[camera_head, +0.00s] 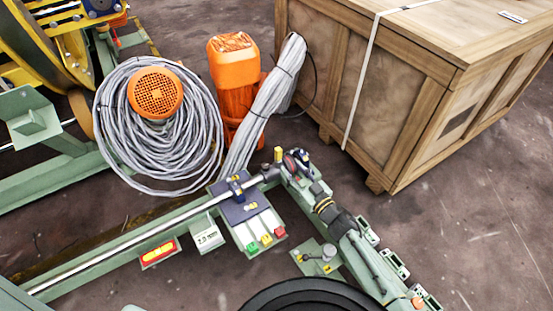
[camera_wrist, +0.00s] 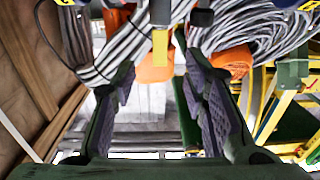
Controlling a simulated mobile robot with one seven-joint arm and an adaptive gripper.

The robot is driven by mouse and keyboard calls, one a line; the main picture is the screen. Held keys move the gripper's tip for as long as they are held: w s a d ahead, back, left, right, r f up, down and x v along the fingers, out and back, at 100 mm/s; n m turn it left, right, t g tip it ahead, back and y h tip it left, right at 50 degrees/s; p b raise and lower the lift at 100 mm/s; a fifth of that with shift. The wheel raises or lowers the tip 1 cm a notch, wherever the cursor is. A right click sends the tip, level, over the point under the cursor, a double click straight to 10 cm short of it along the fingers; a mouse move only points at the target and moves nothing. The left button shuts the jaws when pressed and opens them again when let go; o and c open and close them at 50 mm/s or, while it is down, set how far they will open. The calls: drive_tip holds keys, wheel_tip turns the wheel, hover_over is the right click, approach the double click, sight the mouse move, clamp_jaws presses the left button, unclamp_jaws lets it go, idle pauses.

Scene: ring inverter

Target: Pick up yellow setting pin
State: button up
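The yellow setting pin (camera_head: 278,153) is a small upright yellow peg at the far end of the green machine frame, beside a dark clamp with a reddish ring. In the wrist view I see a yellow peg (camera_wrist: 160,47) that looks like this pin, below dark machine parts. My gripper (camera_wrist: 157,75) is open, with its dark padded fingers apart on either side of the peg in the picture. I see no contact, and the remaining depth is hard to judge.
A wooden crate (camera_head: 400,85) stands at the right. An orange motor (camera_head: 235,85) and coiled grey cables (camera_head: 160,130) lie behind the pin. A control box with coloured buttons (camera_head: 250,220) is on the rail near it. Bare floor (camera_head: 470,240) shows at the right.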

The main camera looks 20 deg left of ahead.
sight(280, 155)
drive_tip(key=b+x, duration=0.1)
drive_tip(key=x, duration=0.8)
drive_tip(key=shift+w+a+r, duration=0.1)
drive_tip(key=shift+a+r, duration=0.05)
drive_tip(key=shift+r, duration=0.05)
drive_tip(key=shift+c, duration=0.4)
clamp_jaws()
